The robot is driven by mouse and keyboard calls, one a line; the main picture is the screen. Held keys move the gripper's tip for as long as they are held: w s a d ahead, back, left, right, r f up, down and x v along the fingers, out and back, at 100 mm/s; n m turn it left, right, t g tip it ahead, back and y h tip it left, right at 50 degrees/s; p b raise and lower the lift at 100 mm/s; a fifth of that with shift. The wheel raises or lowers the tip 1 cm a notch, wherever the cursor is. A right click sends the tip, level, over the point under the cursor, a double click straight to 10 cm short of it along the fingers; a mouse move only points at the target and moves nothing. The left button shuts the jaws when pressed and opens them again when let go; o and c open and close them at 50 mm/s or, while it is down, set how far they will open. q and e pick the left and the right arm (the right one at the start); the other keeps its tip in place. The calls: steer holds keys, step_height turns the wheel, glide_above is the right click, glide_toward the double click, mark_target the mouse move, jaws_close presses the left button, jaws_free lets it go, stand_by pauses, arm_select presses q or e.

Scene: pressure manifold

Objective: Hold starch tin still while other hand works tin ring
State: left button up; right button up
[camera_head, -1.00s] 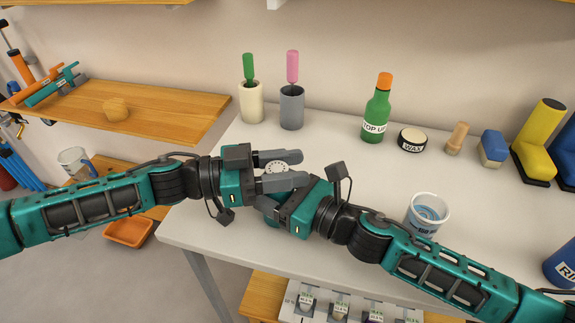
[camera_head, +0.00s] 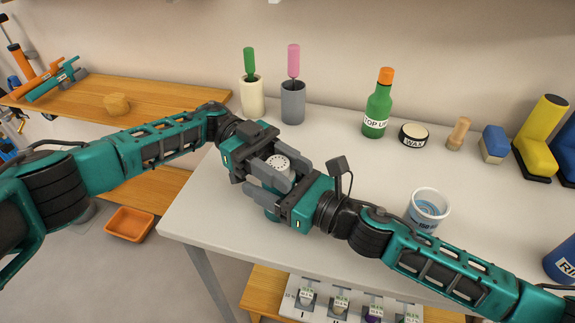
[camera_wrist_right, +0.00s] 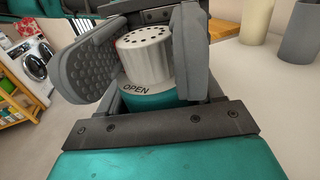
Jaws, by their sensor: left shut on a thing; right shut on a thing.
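The starch tin has a teal body, seen in the head view (camera_head: 271,214) and the right wrist view (camera_wrist_right: 155,101). Its silver tin ring (camera_head: 277,164) has a top dotted with holes and shows upright in the right wrist view (camera_wrist_right: 146,58). A white band under the ring reads OPEN. My left gripper (camera_head: 296,177) is shut on the ring, with one grey finger on each side of it. My right gripper (camera_head: 272,201) is shut on the teal body below; its fingers are mostly hidden by the tin and the left fingers.
Both grippers are over the left part of the white table (camera_head: 225,215). A clear cup (camera_head: 428,207) stands near my right arm. A green bottle (camera_head: 377,107), a wax tin (camera_head: 413,134) and two brush holders (camera_head: 292,103) stand behind. The table's middle is clear.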

mark_target(284, 169)
arm_select(q)
steer(key=shift+m+g+y, duration=0.6)
steer(key=shift+g+y, duration=0.2)
steer(key=shift+s+a+g+y, duration=0.1)
steer(key=shift+g+y, duration=0.2)
steer(key=shift+y, duration=0.1)
steer(key=shift+m, duration=0.3)
steer(key=o, duration=1)
step_height(284, 169, up, 10)
steer(key=shift+r, duration=0.1)
